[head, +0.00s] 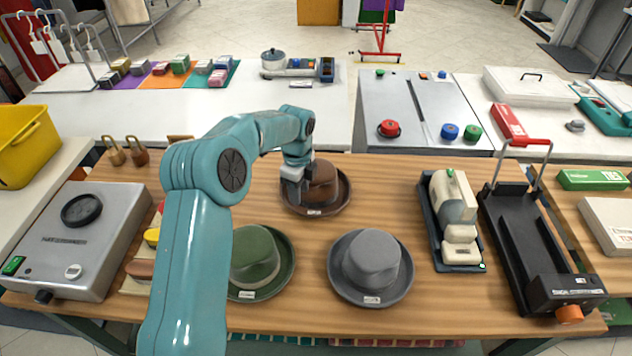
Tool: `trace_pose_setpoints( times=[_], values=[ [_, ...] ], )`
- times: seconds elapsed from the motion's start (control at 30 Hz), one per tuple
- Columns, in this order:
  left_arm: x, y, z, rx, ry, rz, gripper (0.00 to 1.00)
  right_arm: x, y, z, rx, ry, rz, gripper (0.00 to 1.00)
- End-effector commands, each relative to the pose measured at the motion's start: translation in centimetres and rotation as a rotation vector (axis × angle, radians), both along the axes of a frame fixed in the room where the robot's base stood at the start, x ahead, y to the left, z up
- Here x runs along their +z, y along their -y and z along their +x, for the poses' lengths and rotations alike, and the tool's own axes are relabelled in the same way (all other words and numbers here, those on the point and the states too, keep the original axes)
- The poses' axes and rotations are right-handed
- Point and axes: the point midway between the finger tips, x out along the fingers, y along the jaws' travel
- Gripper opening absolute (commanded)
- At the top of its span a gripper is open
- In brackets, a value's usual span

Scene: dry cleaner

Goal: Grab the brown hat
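The brown hat (324,186) lies brim down on the wooden table, behind the green and grey hats, with a small white tag at its front brim. My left gripper (293,196) points down over the left side of its crown. The fingertips overlap the hat in the picture, and I cannot tell whether they touch it or how far apart they are. My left arm hides part of the hat's left side. My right gripper is not in view.
A green hat (257,254), partly behind my arm, and a grey hat (371,262) lie in front. A grey machine (75,240) stands left. Table between hats and tray is clear.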

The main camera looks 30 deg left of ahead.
Motion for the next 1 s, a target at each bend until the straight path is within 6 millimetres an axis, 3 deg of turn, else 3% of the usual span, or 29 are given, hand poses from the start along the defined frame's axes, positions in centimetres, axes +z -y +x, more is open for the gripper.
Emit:
trace_pose_setpoints(
  times=[0.27, 0.53, 0.83, 0.87, 0.97, 1.0],
  values=[
    [-2.7, -0.1, 0.0, 0.001, -0.002, 0.0, 0.39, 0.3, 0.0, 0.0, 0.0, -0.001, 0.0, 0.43],
    [-6.8, -0.2, 0.2, 0.0, -0.002, 0.0, 0.39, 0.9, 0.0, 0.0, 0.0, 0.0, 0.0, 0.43],
    [-7.5, -0.3, 0.3, 0.001, 0.001, 0.0, 0.39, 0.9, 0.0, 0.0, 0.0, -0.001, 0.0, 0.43],
    [-7.5, -0.3, 0.3, 0.001, 0.001, 0.0, 0.32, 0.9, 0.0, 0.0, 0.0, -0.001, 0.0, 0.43],
    [-7.5, -0.3, 0.3, 0.001, 0.0, 0.0, 0.0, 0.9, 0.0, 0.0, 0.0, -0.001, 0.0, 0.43],
    [-7.5, -0.3, 0.3, 0.001, 0.001, 0.0, 0.0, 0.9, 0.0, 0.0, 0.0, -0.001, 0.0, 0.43]
  ],
)
